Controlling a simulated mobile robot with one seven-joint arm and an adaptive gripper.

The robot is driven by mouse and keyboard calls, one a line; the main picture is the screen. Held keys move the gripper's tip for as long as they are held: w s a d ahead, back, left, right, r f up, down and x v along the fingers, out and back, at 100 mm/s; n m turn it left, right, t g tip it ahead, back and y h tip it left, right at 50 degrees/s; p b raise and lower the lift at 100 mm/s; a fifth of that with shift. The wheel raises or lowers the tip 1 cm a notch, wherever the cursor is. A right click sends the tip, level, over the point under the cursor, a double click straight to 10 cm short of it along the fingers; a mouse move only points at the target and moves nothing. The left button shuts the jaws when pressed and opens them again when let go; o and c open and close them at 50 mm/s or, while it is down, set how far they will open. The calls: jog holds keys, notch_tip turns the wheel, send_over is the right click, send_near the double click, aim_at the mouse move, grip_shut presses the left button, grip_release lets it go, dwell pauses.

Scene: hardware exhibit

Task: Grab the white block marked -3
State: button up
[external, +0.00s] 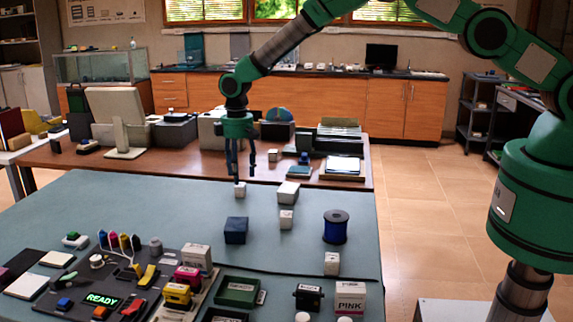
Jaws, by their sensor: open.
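Several small white blocks stand on the green-grey table mat (150,215). One white block (240,189) is just below my gripper in the picture. A larger white block (288,192) is to its right, with another small white block (286,219) in front of that. A further white block (331,263) stands near the mat's front right. The markings are too small to read, so I cannot tell which is -3. My gripper (241,173) points down, open and empty, with its fingers apart. I cannot tell whether its fingertips are over the nearest block or behind it.
A dark blue box (236,230) and a blue spool (336,227) stand near the blocks. The front holds a dark panel reading READY (102,299), a green tray (237,292) and a PINK box (350,297). A brown table (190,163) with equipment is behind. The mat's left middle is clear.

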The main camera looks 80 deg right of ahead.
aim_at(240, 185)
jog(key=shift+f, duration=0.15)
jog(key=shift+a+f, duration=0.1)
jog(key=shift+f, duration=2.45)
jog(key=c, duration=1.2)
